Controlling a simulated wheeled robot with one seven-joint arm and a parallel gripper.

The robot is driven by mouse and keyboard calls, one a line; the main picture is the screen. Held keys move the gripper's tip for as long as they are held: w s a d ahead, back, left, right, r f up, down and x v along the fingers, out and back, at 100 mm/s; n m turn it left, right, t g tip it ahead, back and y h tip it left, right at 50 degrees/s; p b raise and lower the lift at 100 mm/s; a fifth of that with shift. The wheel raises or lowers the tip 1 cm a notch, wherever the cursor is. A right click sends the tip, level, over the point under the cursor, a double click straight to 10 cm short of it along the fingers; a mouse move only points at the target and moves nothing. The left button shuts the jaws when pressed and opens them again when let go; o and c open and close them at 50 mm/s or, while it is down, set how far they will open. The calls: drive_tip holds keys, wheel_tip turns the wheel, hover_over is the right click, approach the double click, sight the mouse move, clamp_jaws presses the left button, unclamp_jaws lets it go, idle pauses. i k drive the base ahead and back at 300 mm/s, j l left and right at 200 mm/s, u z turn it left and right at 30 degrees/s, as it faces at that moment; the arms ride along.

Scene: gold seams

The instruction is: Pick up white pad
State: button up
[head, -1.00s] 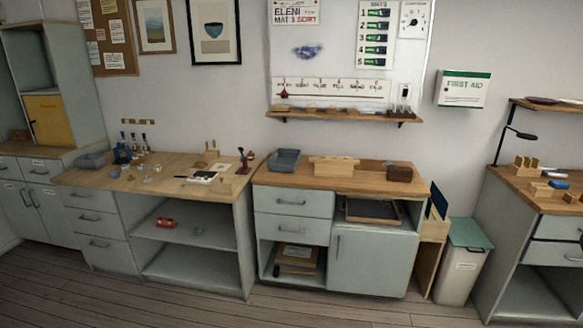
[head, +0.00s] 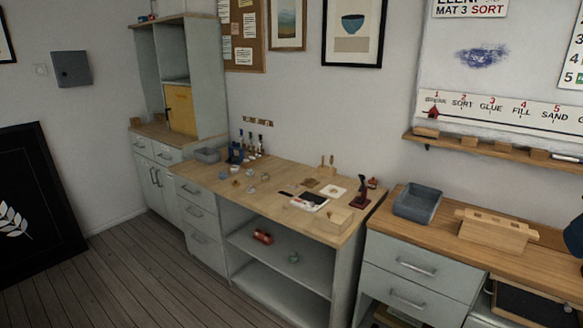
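A small flat white square (head: 333,190) with a tan spot lies on the wooden top of the left workbench (head: 262,200), towards its back right. It looks like the white pad, but it is too small to be sure. A white tray-like item (head: 309,201) with a dark part lies just in front of it and to the left. My gripper is not in view.
A dark red stand (head: 361,192) and a small wooden block (head: 336,220) are close to the white square. Bottles and small pieces occupy the bench's left part. A grey bin (head: 417,202) sits on the right-hand cabinet. Floor (head: 150,270) is clear at front left.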

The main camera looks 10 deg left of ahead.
sight(293, 185)
drive_tip(key=i+j+u, duration=0.15)
drive_tip(key=u, duration=0.25)
drive_tip(key=i+u, duration=0.95)
drive_tip(key=u, duration=0.25)
drive_tip(key=i+j+z, duration=0.1)
drive_tip(key=i, duration=0.45)
drive_tip(key=i+j, duration=0.2)
drive_tip(key=i, duration=0.3)
drive_tip(key=i+j+z, duration=0.1)
drive_tip(key=i+z, duration=0.35)
drive_tip(key=i+j+z, duration=0.2)
drive_tip(key=z, duration=0.25)
drive_tip(key=i+j+z, duration=0.25)
drive_tip(key=z, duration=0.15)
drive_tip(key=i+j+z, duration=0.15)
drive_tip(key=j+z, duration=0.3)
drive_tip(key=i+j+z, duration=0.15)
drive_tip(key=j+z, duration=0.1)
drive_tip(key=j, duration=0.2)
